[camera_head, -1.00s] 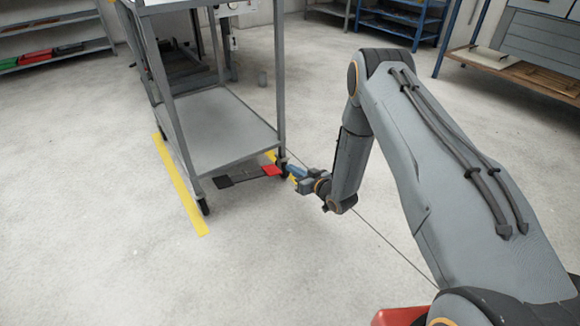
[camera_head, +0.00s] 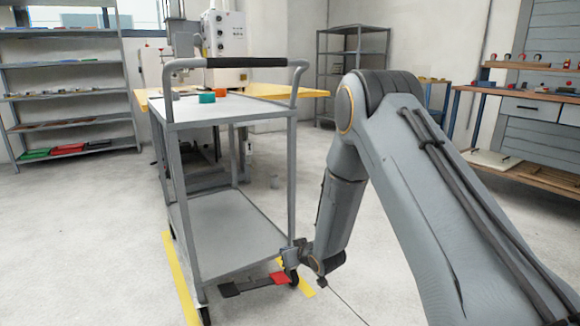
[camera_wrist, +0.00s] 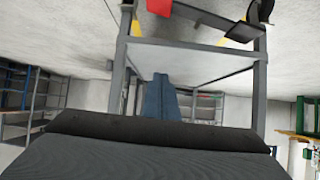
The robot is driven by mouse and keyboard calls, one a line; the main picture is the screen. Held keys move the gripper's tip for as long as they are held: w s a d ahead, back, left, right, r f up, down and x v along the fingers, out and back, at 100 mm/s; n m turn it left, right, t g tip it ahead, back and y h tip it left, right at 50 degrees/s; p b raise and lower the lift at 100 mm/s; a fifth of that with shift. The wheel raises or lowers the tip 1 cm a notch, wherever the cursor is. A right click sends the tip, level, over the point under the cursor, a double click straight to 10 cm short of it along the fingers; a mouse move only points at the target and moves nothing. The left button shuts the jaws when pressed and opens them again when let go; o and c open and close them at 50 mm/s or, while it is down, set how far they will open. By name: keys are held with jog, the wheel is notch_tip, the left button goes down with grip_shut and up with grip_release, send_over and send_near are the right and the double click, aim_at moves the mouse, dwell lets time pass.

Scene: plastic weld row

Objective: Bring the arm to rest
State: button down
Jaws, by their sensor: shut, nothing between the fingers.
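My arm reaches down from the right in the head view, bent at the elbow. My gripper (camera_head: 294,252) is at its end, beside the cart's near right leg in the picture. It is small and partly hard to make out there. In the wrist view the blue-grey fingers (camera_wrist: 161,98) are together, with nothing seen between them. They point toward the cart frame, which appears upside down in that view. I cannot tell the exact gap between fingers and cart.
A grey two-shelf cart (camera_head: 229,110) stands close to my gripper, with teal and orange items on top. A red-and-black floor piece (camera_head: 279,278) lies by its wheel. A machine (camera_head: 224,35) and shelving (camera_head: 66,90) stand behind. Floor at the lower left is clear.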

jog(key=s+a+r+g+h, duration=0.1)
jog(key=s+a+r+g, duration=0.1)
jog(key=s+r, duration=0.65)
jog(key=s+a+r+g+h, duration=0.2)
jog(key=s+a+r, duration=0.1)
jog(key=s+r, duration=0.6)
jog(key=s+d+r+g+p, duration=0.1)
jog(key=s+d+r+g, duration=0.15)
jog(key=s, duration=0.85)
jog(key=s+d+r+n+g, duration=0.1)
jog(key=s+r+g, duration=0.15)
jog(key=s, duration=0.85)
jog(key=s+d+r+g+p, duration=0.1)
jog(key=s+r, duration=0.2)
jog(key=s, duration=0.8)
jog(key=d+r+m+h+p, duration=0.1)
jog(key=d+r+m+p, duration=0.2)
jog(key=d+r+p, duration=0.7)
jog(key=d+r+m+h+p, duration=0.1)
jog(key=d+r+m+p, duration=0.2)
jog(key=d+r+p, duration=0.7)
notch_tip(320, 180, up, 9)
jog(key=p, duration=1.7)
jog(key=shift+d+f+m+h, duration=0.2)
jog(key=shift+d+m+h, duration=0.1)
jog(key=shift+d, duration=0.1)
